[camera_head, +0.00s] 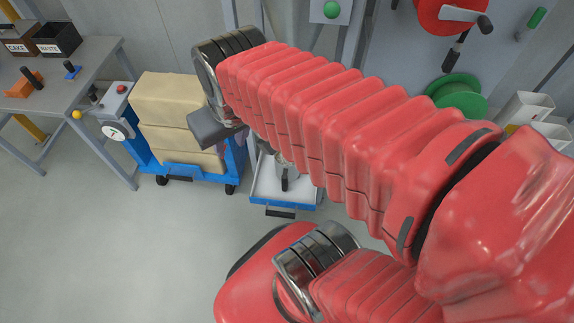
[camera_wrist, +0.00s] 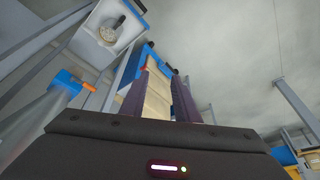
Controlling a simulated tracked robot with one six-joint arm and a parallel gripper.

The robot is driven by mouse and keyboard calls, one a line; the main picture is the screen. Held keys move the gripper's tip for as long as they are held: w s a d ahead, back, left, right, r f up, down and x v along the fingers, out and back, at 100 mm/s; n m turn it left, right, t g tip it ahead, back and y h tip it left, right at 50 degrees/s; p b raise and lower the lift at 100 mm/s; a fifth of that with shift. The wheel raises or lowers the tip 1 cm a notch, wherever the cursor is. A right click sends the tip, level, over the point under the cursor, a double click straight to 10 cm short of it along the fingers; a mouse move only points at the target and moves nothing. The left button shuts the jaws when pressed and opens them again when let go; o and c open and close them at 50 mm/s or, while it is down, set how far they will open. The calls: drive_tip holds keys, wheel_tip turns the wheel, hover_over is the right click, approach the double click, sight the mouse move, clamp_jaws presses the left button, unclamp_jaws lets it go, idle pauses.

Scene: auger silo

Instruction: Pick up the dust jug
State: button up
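A pale jug with a black handle (camera_head: 285,178) stands in a white tray with a blue front (camera_head: 262,187) on the floor, partly hidden behind my arm. I take it to be the dust jug. In the wrist view a round pale vessel (camera_wrist: 108,34) sits in the white tray (camera_wrist: 92,47) at the upper left. My gripper (camera_wrist: 158,92) is open, with its two purple fingers apart and nothing between them. It points toward the cart, away from the jug. In the head view my gripper is mostly hidden behind the wrist.
A blue cart (camera_head: 236,160) with stacked tan sacks (camera_head: 168,100) stands left of the tray. A green reel (camera_head: 459,97) is at the right. The floor in front is clear.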

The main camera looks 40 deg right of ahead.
drive_tip(key=w+d+f+m+g+y, duration=0.1)
drive_tip(key=d+f+m+g+y, duration=0.2)
drive_tip(key=d+f, duration=0.55)
drive_tip(key=m+t+y, duration=0.3)
drive_tip(key=m+t, duration=0.3)
drive_tip(key=m, duration=1.8)
approach(286, 172)
drive_tip(key=s+f, duration=0.1)
drive_tip(key=s, duration=0.2)
drive_tip(key=shift+s+a+f, duration=0.1)
drive_tip(key=shift+a+f, duration=0.05)
drive_tip(key=shift+f, duration=0.05)
drive_tip(key=x, duration=0.8)
drive_tip(key=shift+w+a+f, duration=0.15)
drive_tip(key=shift+w+a, duration=0.05)
drive_tip(key=shift+f, duration=0.1)
